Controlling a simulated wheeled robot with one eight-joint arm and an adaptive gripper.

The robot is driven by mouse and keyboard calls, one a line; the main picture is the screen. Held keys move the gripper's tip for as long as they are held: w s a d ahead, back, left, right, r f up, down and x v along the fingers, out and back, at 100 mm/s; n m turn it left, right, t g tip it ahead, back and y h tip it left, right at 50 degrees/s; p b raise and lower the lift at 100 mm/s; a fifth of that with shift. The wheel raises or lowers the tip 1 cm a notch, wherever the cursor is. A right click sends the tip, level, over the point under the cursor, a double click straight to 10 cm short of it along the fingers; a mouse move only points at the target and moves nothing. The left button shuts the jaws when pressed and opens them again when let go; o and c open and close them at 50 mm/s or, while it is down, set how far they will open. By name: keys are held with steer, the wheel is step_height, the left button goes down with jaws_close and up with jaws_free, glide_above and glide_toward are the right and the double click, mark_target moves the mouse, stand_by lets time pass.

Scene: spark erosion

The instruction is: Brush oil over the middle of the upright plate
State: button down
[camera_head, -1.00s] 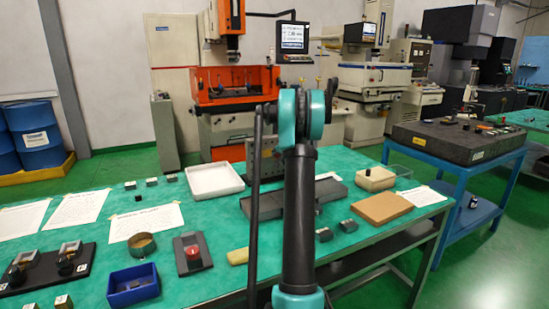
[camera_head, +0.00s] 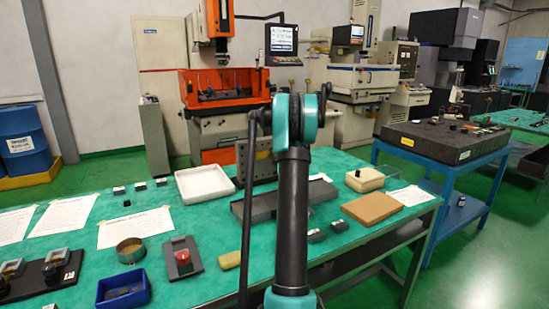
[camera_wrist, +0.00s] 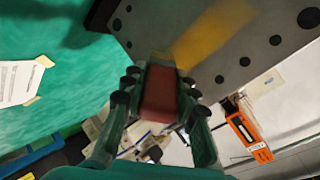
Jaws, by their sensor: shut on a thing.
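The upright plate (camera_head: 262,162) is grey with round dark holes and stands at the back edge of the table, partly hidden behind my arm in the head view. In the wrist view its holed face (camera_wrist: 228,62) fills the top right, close beyond my gripper. My gripper (camera_wrist: 160,82) is shut on a reddish-brown block-like piece, apparently the brush (camera_wrist: 159,96). A blurred amber band (camera_wrist: 212,32) runs from the brush's far end across the plate's face; I cannot tell whether it is oil or bristles. My gripper is hidden in the head view.
A round tin (camera_head: 131,251), a blue box (camera_head: 122,298) and a red-topped piece (camera_head: 182,258) stand front left. A brown board (camera_head: 388,207) lies right.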

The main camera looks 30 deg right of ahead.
steer(key=shift+a+r, duration=0.65)
steer(key=shift+a, duration=5.35)
steer(key=shift+d, duration=6)
steer(key=shift+s+d, duration=0.1)
steer(key=shift+s, duration=2.85)
